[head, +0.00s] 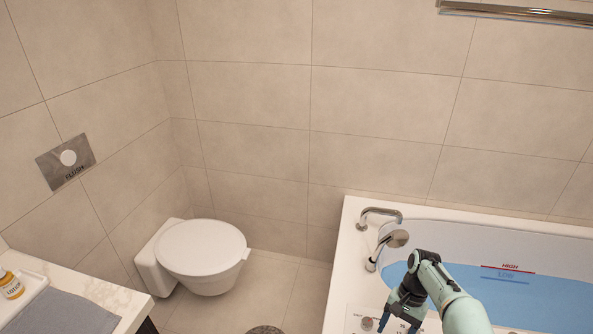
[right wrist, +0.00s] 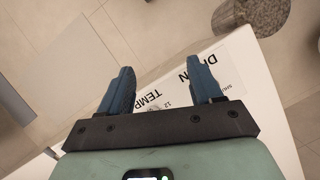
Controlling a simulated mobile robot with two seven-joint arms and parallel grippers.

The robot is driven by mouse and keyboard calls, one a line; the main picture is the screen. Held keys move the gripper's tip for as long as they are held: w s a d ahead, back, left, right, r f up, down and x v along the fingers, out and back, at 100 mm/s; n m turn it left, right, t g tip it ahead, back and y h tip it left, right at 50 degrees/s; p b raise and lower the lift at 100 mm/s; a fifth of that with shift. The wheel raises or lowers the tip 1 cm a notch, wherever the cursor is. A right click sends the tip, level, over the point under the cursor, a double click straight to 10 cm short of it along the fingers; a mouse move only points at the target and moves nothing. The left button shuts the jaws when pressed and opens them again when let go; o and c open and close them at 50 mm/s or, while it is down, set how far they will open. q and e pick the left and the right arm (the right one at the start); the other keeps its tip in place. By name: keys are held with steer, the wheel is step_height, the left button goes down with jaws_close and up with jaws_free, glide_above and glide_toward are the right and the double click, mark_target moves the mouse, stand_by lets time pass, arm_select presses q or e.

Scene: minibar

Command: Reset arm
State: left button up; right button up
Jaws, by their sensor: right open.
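My right arm comes in from the bottom right in the head view. My right gripper (head: 398,318) points down at the front corner of the bathtub, over its white panel with printed labels. In the right wrist view, the gripper (right wrist: 160,72) has two blue fingers set wide apart with nothing between them. Below them shows the white tub edge with upside-down lettering, partly hidden by the fingers. My left gripper is not in view.
The bathtub (head: 349,235) holds blue water with HIGH and LOW marks. A chrome faucet (head: 380,213) and knob (head: 397,239) stand close by the arm. A white toilet (head: 203,248) stands left; a counter (head: 110,297) with bottle (head: 11,286) is bottom left.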

steer(key=s+a+f+n+t, duration=0.1)
steer(key=s+a+f, duration=0.3)
steer(key=s+f, duration=0.55)
steer(key=s+a+f+n+t, duration=0.1)
steer(key=s+a+f, duration=0.4)
steer(key=f, duration=0.8)
steer(key=s+a+n+t, duration=0.1)
steer(key=s+a, duration=0.1)
steer(key=s, duration=0.7)
steer(key=s+a, duration=0.3)
steer(key=s, duration=0.6)
arm_select(q)
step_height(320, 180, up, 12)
steer(key=p, duration=1.2)
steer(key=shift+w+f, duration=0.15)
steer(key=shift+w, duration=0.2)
arm_select(e)
step_height(320, 180, up, 11)
steer(key=w, duration=0.1)
steer(key=shift+w+d+y, duration=0.2)
steer(key=shift+w+y, duration=0.15)
steer(key=shift+y, duration=0.05)
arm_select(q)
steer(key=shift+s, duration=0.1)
arm_select(e)
steer(key=shift+s+f, duration=0.1)
steer(key=shift+f, duration=0.05)
